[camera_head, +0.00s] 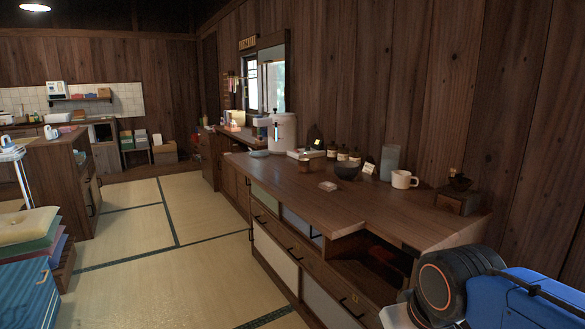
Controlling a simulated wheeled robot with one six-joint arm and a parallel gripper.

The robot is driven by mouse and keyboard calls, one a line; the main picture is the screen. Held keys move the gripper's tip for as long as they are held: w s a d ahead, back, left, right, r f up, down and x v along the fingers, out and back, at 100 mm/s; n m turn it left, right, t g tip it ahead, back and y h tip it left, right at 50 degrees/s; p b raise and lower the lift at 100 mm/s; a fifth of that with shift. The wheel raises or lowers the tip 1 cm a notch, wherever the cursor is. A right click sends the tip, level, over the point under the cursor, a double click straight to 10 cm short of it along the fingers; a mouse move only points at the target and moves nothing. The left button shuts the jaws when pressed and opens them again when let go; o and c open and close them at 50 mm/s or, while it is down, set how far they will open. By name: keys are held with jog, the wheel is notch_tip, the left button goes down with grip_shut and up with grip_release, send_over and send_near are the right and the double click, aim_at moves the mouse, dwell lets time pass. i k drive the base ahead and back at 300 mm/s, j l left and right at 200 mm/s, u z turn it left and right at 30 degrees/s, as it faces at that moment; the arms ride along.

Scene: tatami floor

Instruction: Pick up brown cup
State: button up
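I cannot pick out a brown cup with certainty. A small dark brown cup-like object (304,167) stands on the wooden counter (300,196), left of the dark bowl (347,172). A cream mug (403,180) with a handle stands further right, nearer to me. A brown wooden grinder-like object (459,194) with a small dark bowl-shaped top sits at the counter's right end. Part of my blue and black arm shows at the lower right, in front of the counter's near end. My gripper's fingers are not in view.
A small box (328,186) lies near the counter's front edge. Several dark bottles, a card and a grey cylinder (390,162) line the wall side. A white dispenser (282,133) stands at the far end. The tatami floor (165,235) left of the counter is clear. Stacked cushions (28,232) stand at the left.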

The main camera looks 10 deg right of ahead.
aim_at(303, 163)
jog(key=i+j+z, duration=0.1)
jog(key=i+j, duration=0.2)
jog(key=i+j+z, duration=0.1)
jog(key=i+j, duration=0.15)
jog(key=j, duration=0.2)
jog(key=i+j+z, duration=0.15)
jog(key=j, duration=0.25)
jog(key=i+j+z, duration=0.1)
jog(key=i+j, duration=0.25)
